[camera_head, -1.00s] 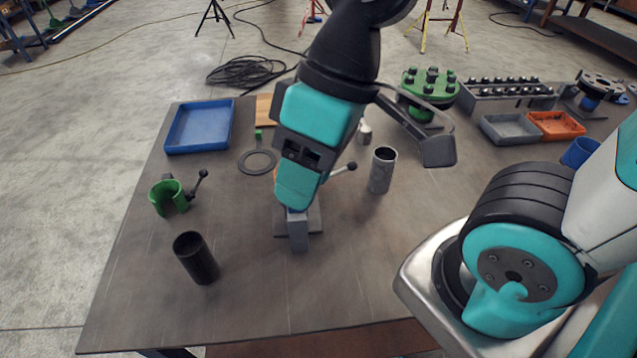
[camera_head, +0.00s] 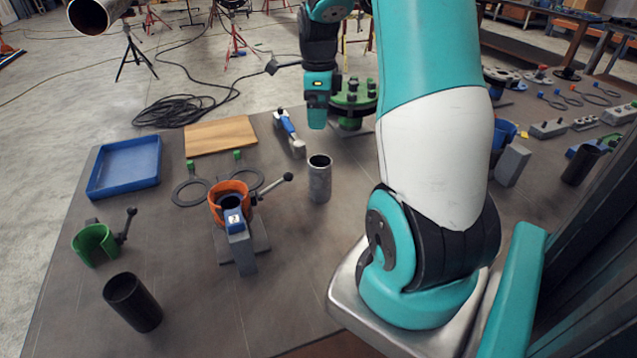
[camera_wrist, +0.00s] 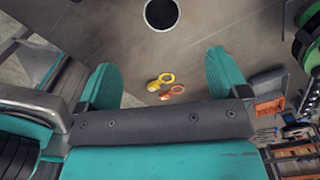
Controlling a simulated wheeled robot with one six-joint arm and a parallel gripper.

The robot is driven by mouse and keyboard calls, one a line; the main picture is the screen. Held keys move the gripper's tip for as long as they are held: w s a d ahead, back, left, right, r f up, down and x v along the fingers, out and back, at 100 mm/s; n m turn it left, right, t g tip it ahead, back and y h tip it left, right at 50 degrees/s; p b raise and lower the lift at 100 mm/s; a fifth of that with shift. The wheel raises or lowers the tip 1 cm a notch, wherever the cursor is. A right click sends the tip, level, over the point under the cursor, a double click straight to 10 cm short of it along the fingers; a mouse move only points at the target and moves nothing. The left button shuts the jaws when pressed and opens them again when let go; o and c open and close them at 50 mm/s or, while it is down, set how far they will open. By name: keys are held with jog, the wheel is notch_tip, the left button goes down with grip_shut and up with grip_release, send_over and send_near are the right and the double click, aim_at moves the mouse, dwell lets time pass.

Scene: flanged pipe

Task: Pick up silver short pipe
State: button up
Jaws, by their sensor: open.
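The silver short pipe (camera_head: 319,182) stands upright on the grey table, right of the orange clamp (camera_head: 229,200), its open end up. In the head view my gripper (camera_head: 317,118) is beyond and above the pipe, apart from it, near the green flange. In the wrist view my gripper's two teal fingers (camera_wrist: 162,78) are spread wide with nothing between them. A round opening with a thin pale rim (camera_wrist: 161,14) shows at the top edge there; it looks like the pipe seen end-on, ahead of the fingertips.
A green bolted flange (camera_head: 352,98) stands behind my gripper. A blue-handled tool (camera_head: 287,127) lies left of it. A black pipe (camera_head: 132,302), green clamp (camera_head: 95,245), blue tray (camera_head: 125,167) and wooden board (camera_head: 220,136) are further left. Table around the silver pipe is mostly clear.

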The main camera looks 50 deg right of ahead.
aim_at(319, 160)
notch_tip(319, 160, down, 12)
jog(key=shift+d+r+p, duration=0.1)
jog(key=shift+d+p, duration=0.05)
jog(key=shift+p, duration=0.85)
jog(key=shift+f+p, duration=0.9)
jog(key=shift+f, duration=1.9)
jog(key=c, duration=1.2)
jog(key=shift+r, duration=0.15)
